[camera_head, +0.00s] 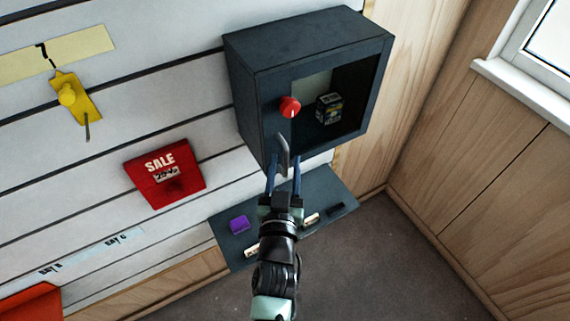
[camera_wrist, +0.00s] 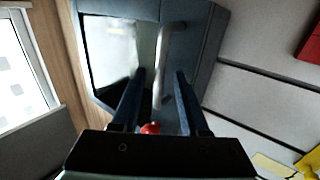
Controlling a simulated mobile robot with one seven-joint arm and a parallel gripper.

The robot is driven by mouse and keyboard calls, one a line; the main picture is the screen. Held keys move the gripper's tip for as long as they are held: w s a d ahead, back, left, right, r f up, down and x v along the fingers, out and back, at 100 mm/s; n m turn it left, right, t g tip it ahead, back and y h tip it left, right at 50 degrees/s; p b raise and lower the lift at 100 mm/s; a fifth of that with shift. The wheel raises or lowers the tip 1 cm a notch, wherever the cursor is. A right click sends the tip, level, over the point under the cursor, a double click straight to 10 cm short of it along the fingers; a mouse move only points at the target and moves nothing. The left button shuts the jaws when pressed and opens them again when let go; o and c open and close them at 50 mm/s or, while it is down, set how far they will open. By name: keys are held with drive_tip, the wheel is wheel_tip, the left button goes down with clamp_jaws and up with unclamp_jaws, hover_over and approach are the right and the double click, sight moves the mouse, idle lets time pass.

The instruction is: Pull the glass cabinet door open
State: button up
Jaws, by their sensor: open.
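The dark grey cabinet (camera_head: 250,95) is mounted on the slatted wall, and its glass door (camera_head: 348,85) looks closed. A pale metal bar handle (camera_head: 283,150) is on the left part of the door front, below a red knob (camera_head: 289,107). The handle (camera_wrist: 166,50) and part of the knob (camera_wrist: 150,128) also show in the wrist view. My gripper (camera_head: 284,163) is open at the handle's lower part. In the wrist view its two blue fingers (camera_wrist: 160,76) lie on either side of the handle's line, with gaps visible. Contact with the handle cannot be told.
A small dark box (camera_head: 328,109) shows behind the glass. Below the cabinet, a dark shelf (camera_head: 325,190) holds a purple block (camera_head: 239,224) and small items. A red SALE sign (camera_head: 185,187) and a yellow tag (camera_head: 84,105) are left. A window (camera_head: 545,45) is right; open floor lies below.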

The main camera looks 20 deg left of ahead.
clamp_jaws()
idle(1.4)
